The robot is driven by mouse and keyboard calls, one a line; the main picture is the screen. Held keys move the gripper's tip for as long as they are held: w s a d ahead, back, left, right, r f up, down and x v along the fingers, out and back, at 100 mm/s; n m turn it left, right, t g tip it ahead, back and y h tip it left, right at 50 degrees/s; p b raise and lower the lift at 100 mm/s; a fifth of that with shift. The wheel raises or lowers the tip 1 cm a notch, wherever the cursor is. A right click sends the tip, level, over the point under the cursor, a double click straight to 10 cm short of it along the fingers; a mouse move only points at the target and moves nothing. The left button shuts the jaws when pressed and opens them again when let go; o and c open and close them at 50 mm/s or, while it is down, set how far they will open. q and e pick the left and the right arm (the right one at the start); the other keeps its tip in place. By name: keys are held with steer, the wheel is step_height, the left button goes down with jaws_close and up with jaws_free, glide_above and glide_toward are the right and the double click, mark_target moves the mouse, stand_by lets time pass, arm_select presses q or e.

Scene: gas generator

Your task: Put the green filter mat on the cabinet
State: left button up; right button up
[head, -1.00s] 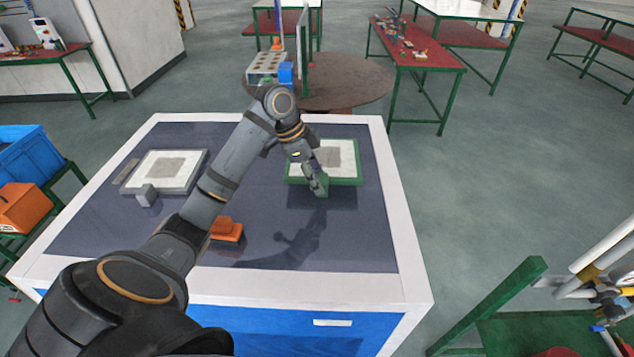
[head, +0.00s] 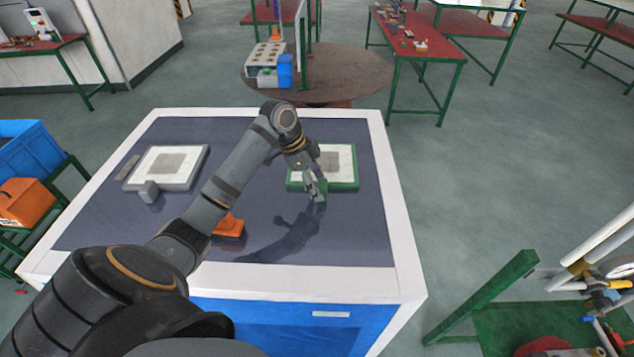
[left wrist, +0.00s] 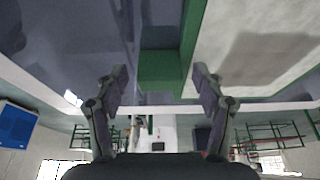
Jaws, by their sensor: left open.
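The green filter mat (head: 339,162), a pale panel in a green frame with a darker square, lies on the far right of the dark top of the white and blue cabinet (head: 352,236). A green tab sticks out from its near edge. My left gripper (head: 315,187) is at that tab. In the left wrist view my left gripper (left wrist: 160,74) is open, with a finger on each side of the green tab (left wrist: 160,68) and gaps between. The mat (left wrist: 262,50) fills the upper right there. My right gripper is not in view.
A grey-framed mat (head: 166,166) with a grey tab lies at the cabinet's far left. An orange block (head: 228,226) sits near the middle, beside my left arm. A round brown table (head: 345,88) stands behind. The cabinet top's near right is clear.

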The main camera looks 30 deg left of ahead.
arm_select(q)
steer(key=shift+r, duration=0.1)
steer(key=shift+a+r+b, duration=0.2)
steer(key=shift+r+b, duration=0.05)
steer(key=shift+b, duration=0.05)
steer(key=b+v, duration=0.3)
steer(key=v, duration=0.8)
steer(key=shift+r, duration=0.2)
steer(key=shift+s, duration=0.1)
